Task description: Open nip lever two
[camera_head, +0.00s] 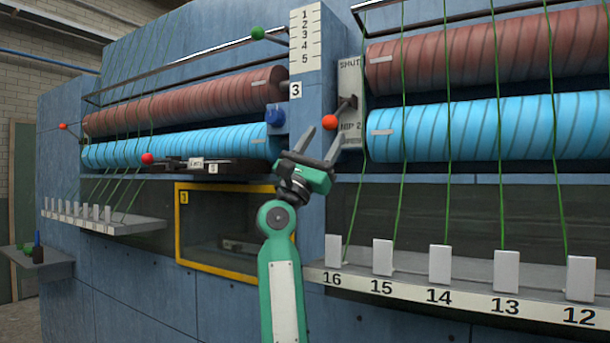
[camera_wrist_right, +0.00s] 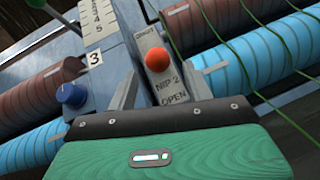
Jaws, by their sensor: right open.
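Nip lever two has a red ball (camera_head: 330,122) on a short dark arm that sticks out from a pale plate (camera_head: 350,70). The plate reads SHUT at its top and NIP 2 below. The right wrist view also shows the ball (camera_wrist_right: 157,60), near the SHUT end, with OPEN lower on the plate (camera_wrist_right: 172,97). My right gripper (camera_head: 321,147) is open and empty, just below the ball. In the right wrist view its fingers (camera_wrist_right: 162,88) stand to either side of the plate, apart from the ball. My left gripper is not in view.
Brown and blue rollers (camera_head: 480,125) with green strands flank the blue post (camera_head: 307,60). A blue knob (camera_head: 275,117) is left of the lever. Another red ball (camera_head: 148,158) and a green ball (camera_head: 258,33) are further left. A shelf with numbered white blocks (camera_head: 440,265) lies below right.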

